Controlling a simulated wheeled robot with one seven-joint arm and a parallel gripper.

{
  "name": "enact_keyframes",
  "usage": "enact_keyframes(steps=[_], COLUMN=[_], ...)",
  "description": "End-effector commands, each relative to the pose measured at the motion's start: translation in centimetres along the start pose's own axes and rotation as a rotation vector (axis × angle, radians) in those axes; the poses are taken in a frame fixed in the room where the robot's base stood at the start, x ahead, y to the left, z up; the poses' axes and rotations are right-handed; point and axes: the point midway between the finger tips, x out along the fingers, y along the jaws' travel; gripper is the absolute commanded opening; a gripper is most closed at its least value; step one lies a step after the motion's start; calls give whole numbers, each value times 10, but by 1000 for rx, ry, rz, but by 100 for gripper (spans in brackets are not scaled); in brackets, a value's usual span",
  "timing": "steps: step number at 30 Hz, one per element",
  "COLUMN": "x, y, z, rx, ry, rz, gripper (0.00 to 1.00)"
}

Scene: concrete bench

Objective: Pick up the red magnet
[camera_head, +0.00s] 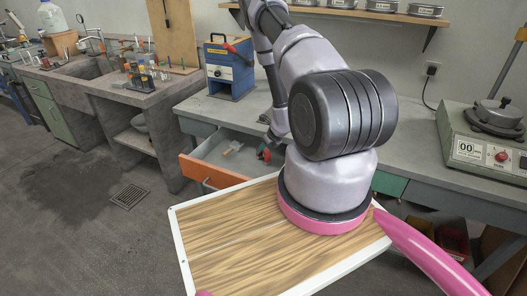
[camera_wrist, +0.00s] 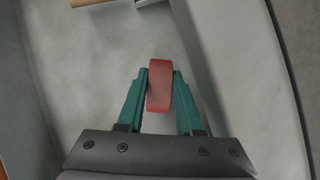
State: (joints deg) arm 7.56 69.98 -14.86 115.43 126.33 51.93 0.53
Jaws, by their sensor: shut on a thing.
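The red magnet (camera_wrist: 159,92) shows in the wrist view as a small upright red block, between the two teal fingers of my gripper (camera_wrist: 161,78). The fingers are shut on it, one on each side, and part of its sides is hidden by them. In the head view my gripper (camera_head: 265,153) is small and partly hidden by my arm, at the right part of an open drawer (camera_head: 213,174) with an orange front. A bit of red shows there. I cannot tell whether the magnet touches the drawer floor.
A wooden-handled tool (camera_wrist: 97,2) lies in the drawer, cut by the top edge of the wrist view. The drawer walls stand close around my gripper. A blue device (camera_head: 230,68) and a scale (camera_head: 488,150) stand on the bench. The floor at left is clear.

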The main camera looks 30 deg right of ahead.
Motion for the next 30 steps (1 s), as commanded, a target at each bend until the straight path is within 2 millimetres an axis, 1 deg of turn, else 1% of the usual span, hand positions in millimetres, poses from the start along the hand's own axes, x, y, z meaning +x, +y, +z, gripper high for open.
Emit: enact_keyframes(steps=[2, 3, 8, 10, 12, 24, 27, 30], x=[-6, -9, -21, -29, -42, -114, -127, -136], y=[0, 0, 0, 0, -1, -1, 0, 0], z=[5, 2, -20, -32, -19, 27, 35, 41], rx=[-2, -1, 3, 3, -1, -1, -1, -1], ry=[-2, 1, 3, 3, -5, -4, -3, -3], rz=[-1, -1, -1, -1, -2, -2, -1, -1], gripper=[0, 0, 0, 0, 0, 0, 0, 0])
